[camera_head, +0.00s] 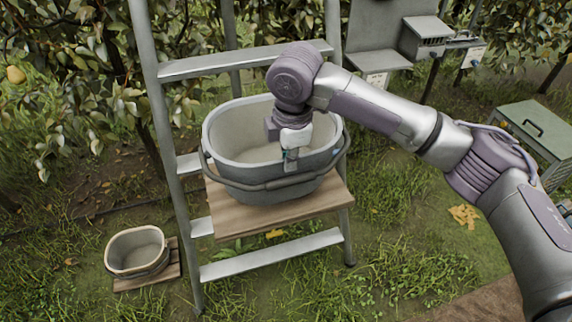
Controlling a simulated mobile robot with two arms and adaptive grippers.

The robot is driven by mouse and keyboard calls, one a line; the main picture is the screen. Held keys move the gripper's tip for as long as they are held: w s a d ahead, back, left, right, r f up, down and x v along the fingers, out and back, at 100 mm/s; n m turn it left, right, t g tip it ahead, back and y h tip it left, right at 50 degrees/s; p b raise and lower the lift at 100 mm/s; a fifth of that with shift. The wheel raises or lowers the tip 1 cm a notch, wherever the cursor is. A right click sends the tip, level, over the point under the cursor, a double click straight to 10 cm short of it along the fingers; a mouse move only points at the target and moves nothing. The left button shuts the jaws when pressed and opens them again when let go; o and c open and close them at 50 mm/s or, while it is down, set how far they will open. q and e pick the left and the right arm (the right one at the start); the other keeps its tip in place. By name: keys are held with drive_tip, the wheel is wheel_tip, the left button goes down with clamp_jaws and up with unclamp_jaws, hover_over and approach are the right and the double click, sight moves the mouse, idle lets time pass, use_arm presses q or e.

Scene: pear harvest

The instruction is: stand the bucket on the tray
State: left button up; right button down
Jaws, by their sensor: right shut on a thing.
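The large grey bucket (235,180) is upright and empty, over the wooden tray (318,200) on the ladder. Its base appears to sit on the boards, though I cannot see a clear gap or contact all along it. The dark handle (270,185) hangs down across its front. My right gripper (291,160) is shut on the bucket's front rim, pointing down from above. It hides part of that rim and of the inside. My left gripper is not in view.
The metal ladder (160,110) frames the tray, with a rung (245,63) behind the bucket. A small beige bucket (138,250) stands on wooden slats on the grass at lower left. A green box (535,128) stands at right. A pear (16,75) hangs at far left.

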drive_tip(key=shift+w+a+f, duration=0.3)
drive_tip(key=shift+w+a, duration=0.05)
drive_tip(key=shift+w, duration=0.1)
wheel_tip(320, 180, down, 3)
drive_tip(key=shift+p, duration=0.85)
drive_tip(key=shift+f, duration=0.5)
drive_tip(key=c, duration=1.7)
unclamp_jaws()
drive_tip(key=shift+f, duration=0.2)
drive_tip(key=shift+c, duration=0.2)
drive_tip(key=o, duration=0.4)
